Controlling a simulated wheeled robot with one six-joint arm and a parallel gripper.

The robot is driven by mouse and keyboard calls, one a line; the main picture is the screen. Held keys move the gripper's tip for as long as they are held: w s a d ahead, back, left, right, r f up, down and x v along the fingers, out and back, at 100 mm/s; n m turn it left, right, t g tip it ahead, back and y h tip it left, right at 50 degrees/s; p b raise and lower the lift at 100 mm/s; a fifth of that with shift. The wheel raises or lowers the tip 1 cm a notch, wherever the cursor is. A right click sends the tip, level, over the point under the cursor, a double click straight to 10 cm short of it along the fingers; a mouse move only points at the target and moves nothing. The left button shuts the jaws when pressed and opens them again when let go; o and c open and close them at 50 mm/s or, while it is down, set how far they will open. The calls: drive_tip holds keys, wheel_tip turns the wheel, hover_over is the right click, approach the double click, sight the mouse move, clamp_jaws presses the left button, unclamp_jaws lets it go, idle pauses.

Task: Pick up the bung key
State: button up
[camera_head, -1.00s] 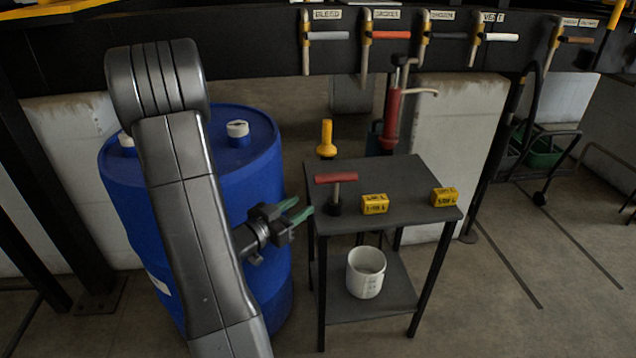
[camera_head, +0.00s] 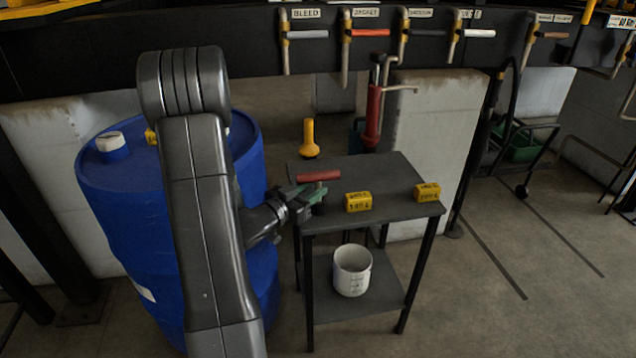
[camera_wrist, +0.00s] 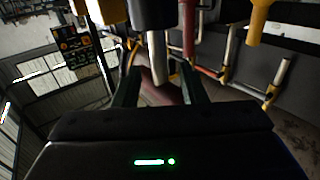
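The bung key (camera_head: 320,176) has a red crossbar handle and stands upright near the left end of the dark table (camera_head: 395,180). My gripper (camera_head: 306,193) is at the table's left edge, with its green fingers apart and pointing at the key just below its handle. In the wrist view the fingers (camera_wrist: 161,84) are spread, with the key's pale metal stem (camera_wrist: 157,55) and red handle showing between them, seen upside down. I cannot tell whether either finger touches the key. The key's lower end is partly hidden by the gripper in the head view.
Two yellow labelled blocks (camera_head: 358,202) (camera_head: 427,192) sit right of the key. A yellow-topped tool (camera_head: 309,140) and a red hand pump (camera_head: 374,115) stand behind. A blue drum (camera_head: 120,210) is at the left. A white pot (camera_head: 352,272) stands on the lower shelf.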

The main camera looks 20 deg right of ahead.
drive_tip(key=shift+x, duration=1.45)
clamp_jaws()
